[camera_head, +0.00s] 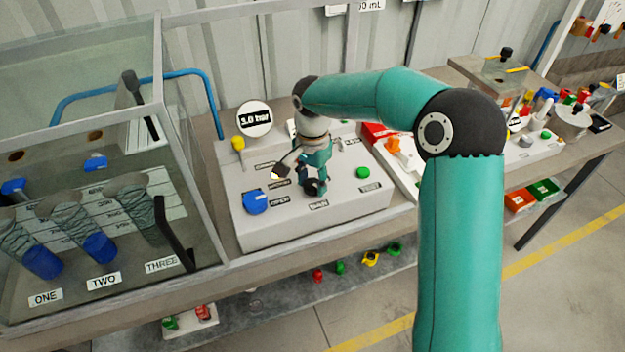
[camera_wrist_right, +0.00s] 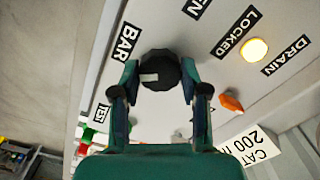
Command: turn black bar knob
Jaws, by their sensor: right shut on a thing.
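The black knob (camera_wrist_right: 158,70) is round and dark with a small pale mark, and sits on the pale panel beside a label reading BAR. In the wrist view my right gripper (camera_wrist_right: 160,84) has one teal finger on each side of the knob and is shut on it. In the head view the right gripper (camera_head: 314,178) reaches down onto the top of the grey console (camera_head: 345,215). The knob there (camera_head: 315,188) is partly covered by the fingers. My left gripper is in neither view.
A blue knob (camera_head: 256,201), a green button (camera_head: 362,172) and a round 3.0 bar gauge (camera_head: 254,118) surround the gripper. A lit yellow lamp (camera_wrist_right: 255,50) shows near the LOCKED label. A glass tank (camera_head: 80,110) stands left, and cluttered equipment stands right.

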